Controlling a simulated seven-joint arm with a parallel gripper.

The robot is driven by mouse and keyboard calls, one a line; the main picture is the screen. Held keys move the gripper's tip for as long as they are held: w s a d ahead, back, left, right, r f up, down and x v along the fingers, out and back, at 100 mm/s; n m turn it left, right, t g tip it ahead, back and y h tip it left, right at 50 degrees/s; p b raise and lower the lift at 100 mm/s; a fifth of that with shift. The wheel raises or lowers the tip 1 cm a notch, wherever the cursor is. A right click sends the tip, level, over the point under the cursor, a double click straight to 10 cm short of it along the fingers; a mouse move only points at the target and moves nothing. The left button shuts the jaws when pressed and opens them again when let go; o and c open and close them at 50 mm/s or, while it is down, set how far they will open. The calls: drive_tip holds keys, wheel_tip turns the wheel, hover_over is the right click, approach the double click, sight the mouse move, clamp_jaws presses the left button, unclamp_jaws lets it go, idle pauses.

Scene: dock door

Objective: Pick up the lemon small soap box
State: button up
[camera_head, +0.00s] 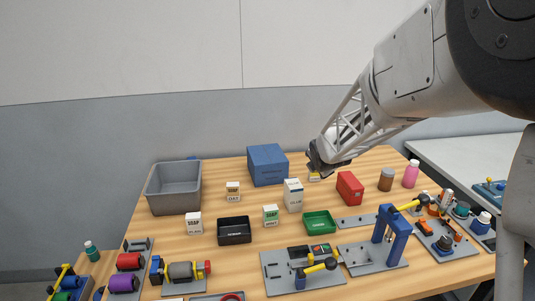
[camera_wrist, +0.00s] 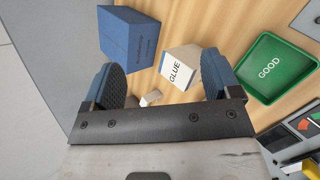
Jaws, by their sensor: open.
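A small white box with a yellow band (camera_head: 314,176), likely the lemon soap box, stands at the back of the table, partly hidden by my gripper (camera_head: 321,163). Its label is not readable. In the wrist view my gripper (camera_wrist: 166,72) is open, its two blue-and-black fingers spread apart with nothing held. A small pale object (camera_wrist: 151,98) shows low between the fingers, close to the palm; I cannot tell if it is the same box. Other small SOAP boxes stand to the left: one with a tan band (camera_head: 233,191), one at the front left (camera_head: 194,223), one with green (camera_head: 270,215).
The white GLUE box (camera_wrist: 179,70) stands close to the fingers. A blue box (camera_head: 267,165), grey bin (camera_head: 173,188) and red box (camera_head: 349,188) are nearby. A black tray (camera_head: 234,230), green GOOD tray (camera_head: 319,222) and tool fixtures lie in front.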

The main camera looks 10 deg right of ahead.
drive_tip(key=w+d+f+n+t, duration=0.2)
drive_tip(key=w+d+f+n, duration=0.2)
drive_tip(key=w+f+n, duration=0.3)
drive_tip(key=n+t, duration=0.2)
drive_tip(key=n, duration=0.4)
approach(316, 172)
drive_tip(key=w, duration=0.2)
drive_tip(key=w+f, duration=0.1)
drive_tip(key=shift+w+d+y, duration=0.35)
drive_tip(key=shift+y, duration=0.05)
drive_tip(key=shift+w, duration=0.1)
drive_tip(key=shift+x, duration=1.2)
drive_tip(key=shift+x, duration=2.6)
drive_tip(key=shift+c, duration=0.3)
drive_tip(key=c, duration=1.1)
